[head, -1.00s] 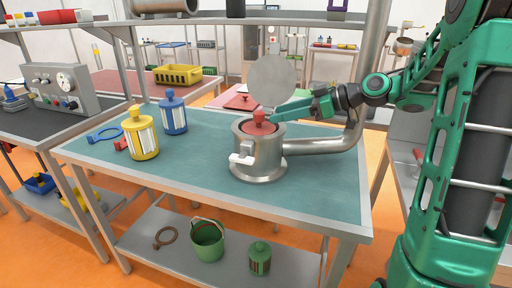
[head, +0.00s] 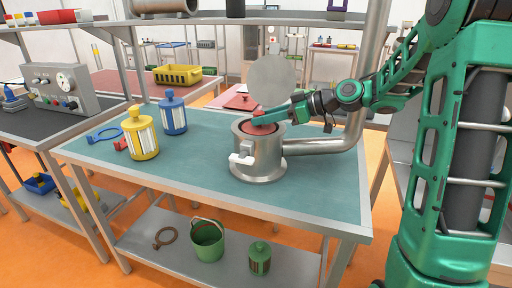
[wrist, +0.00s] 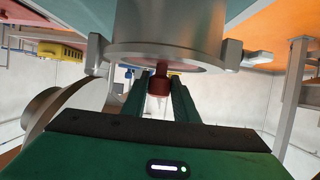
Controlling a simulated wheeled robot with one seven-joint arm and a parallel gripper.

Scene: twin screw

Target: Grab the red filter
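The red filter (head: 252,127) sits in the open top of a grey metal cylindrical housing (head: 262,160) on the teal-topped table. Only its red top shows; the rest is inside the housing. My gripper (head: 266,120) reaches in from the right at the filter's knob and partly covers it. In the wrist view, the red knob (wrist: 160,86) lies between the tips of my two dark green fingers, with little or no gap at its sides. I cannot tell whether the fingers press on it.
The housing's round lid (head: 273,82) stands raised behind it. A pipe (head: 325,145) runs right from the housing. A yellow filter (head: 140,136), a blue filter (head: 172,114) and a blue ring tool (head: 104,135) are on the left of the table. The table's front middle is clear.

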